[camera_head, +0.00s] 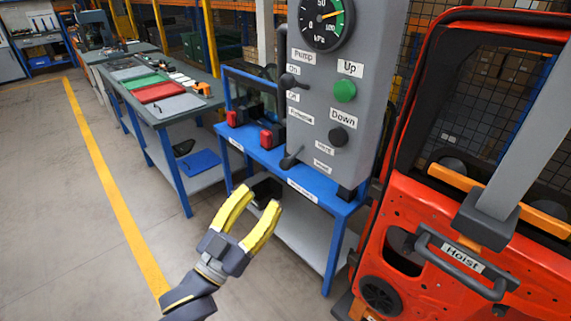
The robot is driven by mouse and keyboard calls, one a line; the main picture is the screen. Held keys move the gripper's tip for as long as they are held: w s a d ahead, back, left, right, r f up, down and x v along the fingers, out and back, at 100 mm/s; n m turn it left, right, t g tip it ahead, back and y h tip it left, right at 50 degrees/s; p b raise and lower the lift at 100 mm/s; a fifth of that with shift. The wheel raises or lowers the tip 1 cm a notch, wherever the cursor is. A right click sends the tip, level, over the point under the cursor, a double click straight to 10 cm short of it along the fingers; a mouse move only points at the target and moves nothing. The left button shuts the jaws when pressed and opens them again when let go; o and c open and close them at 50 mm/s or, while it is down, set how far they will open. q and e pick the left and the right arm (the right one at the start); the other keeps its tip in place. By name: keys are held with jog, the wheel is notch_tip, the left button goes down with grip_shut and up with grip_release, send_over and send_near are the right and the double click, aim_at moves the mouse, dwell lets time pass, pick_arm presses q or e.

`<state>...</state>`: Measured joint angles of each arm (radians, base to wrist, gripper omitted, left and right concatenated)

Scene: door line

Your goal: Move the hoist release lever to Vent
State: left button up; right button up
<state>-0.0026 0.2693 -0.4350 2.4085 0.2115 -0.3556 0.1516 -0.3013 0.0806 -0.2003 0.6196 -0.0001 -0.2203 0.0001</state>
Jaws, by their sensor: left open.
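A grey control box (360,95) stands on the blue bench. A dark lever (291,158) sits low on its left edge, slanting down and left. Beside it are two small labels; the upper one (323,147) seems to read Vent, and the lower is too small to read surely. Another dark lever (290,82) sits higher, by the Pump, On and Off labels. My left gripper (261,199), with yellow fingers, is open and empty, below and left of the lower lever in the picture and apart from it. My right gripper is not in view.
The box carries a gauge (326,18), a green Up button (345,91) and a black Down button (339,137). The blue bench (262,155) holds red and black items. An orange-red door (430,220) with a Hoist handle (462,266) stands at right. The floor at left is clear.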

aim_at(286, 162)
pick_arm(q)
jog(key=x, duration=1)
jog(key=shift+w+d, duration=0.1)
grip_shut()
dwell(0.5)
